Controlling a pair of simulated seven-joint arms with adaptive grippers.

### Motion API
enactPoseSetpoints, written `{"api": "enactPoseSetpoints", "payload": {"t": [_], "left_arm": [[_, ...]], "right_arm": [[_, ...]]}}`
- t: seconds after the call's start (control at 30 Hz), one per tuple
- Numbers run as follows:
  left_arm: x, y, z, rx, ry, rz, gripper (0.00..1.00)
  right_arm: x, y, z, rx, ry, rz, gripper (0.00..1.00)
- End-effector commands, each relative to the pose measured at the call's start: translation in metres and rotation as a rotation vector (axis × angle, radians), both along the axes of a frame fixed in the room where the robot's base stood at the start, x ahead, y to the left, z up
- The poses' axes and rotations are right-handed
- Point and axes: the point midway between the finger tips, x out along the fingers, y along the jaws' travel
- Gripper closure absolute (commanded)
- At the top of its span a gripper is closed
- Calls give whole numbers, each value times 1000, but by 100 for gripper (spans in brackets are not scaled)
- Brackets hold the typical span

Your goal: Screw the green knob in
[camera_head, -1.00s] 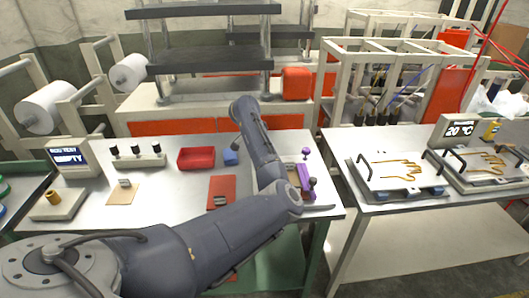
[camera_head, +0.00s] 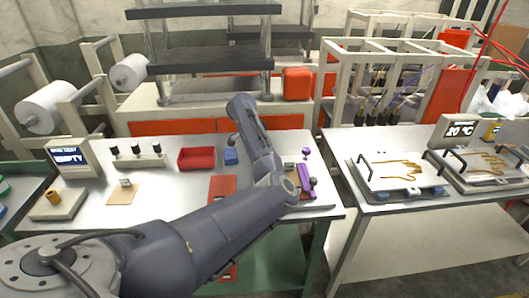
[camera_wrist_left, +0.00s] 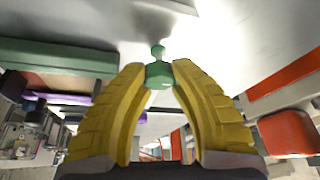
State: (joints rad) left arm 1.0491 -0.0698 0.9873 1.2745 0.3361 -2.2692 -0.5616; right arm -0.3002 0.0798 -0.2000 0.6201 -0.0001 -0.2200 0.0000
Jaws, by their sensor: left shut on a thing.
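The green knob (camera_wrist_left: 159,76) shows in the left wrist view, with a wide body and a narrow neck ending in a small round tip. My left gripper (camera_wrist_left: 160,82) has its two yellow fingers closed around the wide body. The narrow end points away from the gripper toward a blurred grey surface; I cannot tell whether it touches anything. In the head view my left arm reaches across the workbench, and its gripper and the knob are hidden. A purple fixture (camera_head: 304,182) stands on the bench just right of my arm. My right gripper is not in view.
The bench (camera_head: 130,225) also holds a red bin (camera_head: 196,158), a blue block (camera_head: 230,157), a red plate (camera_head: 222,187) and a rack of black knobs (camera_head: 137,158). A display (camera_head: 69,157) reads "EMPTY". A second table with glove plates (camera_head: 400,178) stands to the right.

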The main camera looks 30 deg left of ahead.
Motion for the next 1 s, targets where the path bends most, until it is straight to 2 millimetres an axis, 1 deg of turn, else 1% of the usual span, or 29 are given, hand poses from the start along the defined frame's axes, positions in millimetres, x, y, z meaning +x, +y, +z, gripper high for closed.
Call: {"api": "enactPoseSetpoints", "payload": {"t": [0.07,0.1,0.3,0.33,0.57,0.67,0.77,1.0], "left_arm": [[3,-1,3,-1,-8,0,100],[2,-1,3,-2,-8,1,70],[2,-1,1,-1,-5,1,47],[1,-1,1,0,-4,1,45],[1,0,1,-1,-3,1,45],[0,0,5,-1,-4,3,45],[-3,2,14,-1,-5,2,45],[-16,10,53,-1,-8,3,45]], "right_arm": [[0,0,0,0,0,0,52],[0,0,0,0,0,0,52],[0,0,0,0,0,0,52],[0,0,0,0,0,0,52],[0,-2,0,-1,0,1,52],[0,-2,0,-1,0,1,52],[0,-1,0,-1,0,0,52],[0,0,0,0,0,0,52]]}}
